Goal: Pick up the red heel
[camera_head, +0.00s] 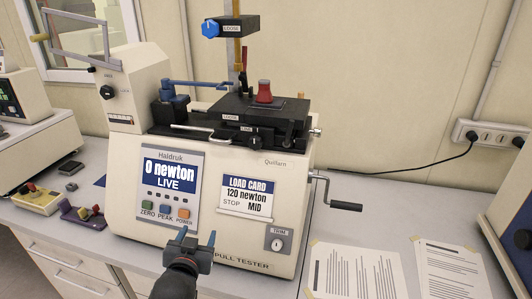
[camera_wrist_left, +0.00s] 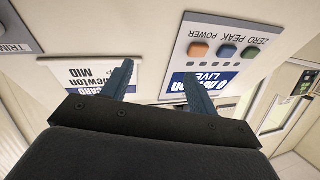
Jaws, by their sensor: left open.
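A red tapered heel-like piece (camera_head: 264,93) stands upright, wide end down, on the black plate (camera_head: 238,108) on top of the pull tester (camera_head: 247,190). My left gripper (camera_head: 197,238) is open and empty in front of the tester's lower front, below and well away from the red piece on top. In the left wrist view its fingers (camera_wrist_left: 158,70) point at the panel with the buttons and load card; neither red piece shows there. My right gripper is not in view.
The display (camera_head: 170,175) reads 0 newton, LIVE. The load card (camera_head: 247,195) reads 120 newton, STOP, MID. A blue-knobbed block (camera_head: 235,27) on a post overhangs the plate. A crank (camera_head: 345,206) juts out at right. Papers (camera_head: 355,273) lie at front right.

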